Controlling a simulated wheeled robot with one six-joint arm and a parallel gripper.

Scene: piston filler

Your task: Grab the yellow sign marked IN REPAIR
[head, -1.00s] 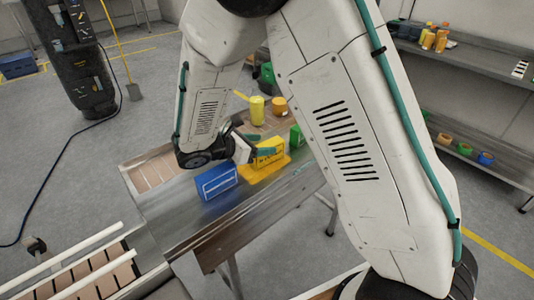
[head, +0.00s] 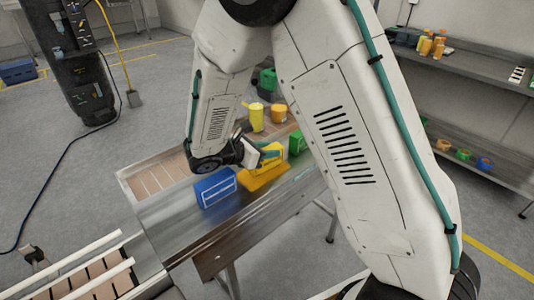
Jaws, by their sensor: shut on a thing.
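The yellow sign (head: 265,165) stands on the metal table, between a blue sign (head: 215,189) on its left and a green sign (head: 297,143) on its right. Its lettering is too small to read. My gripper (head: 266,154) is at the yellow sign's upper part and is shut on it. The fingers and my wrist cover part of the sign.
A yellow container (head: 256,117) and an orange container (head: 279,113) stand behind the signs. The metal table (head: 160,212) has bare room at its front left. A shelf (head: 500,75) with small items stands at the right.

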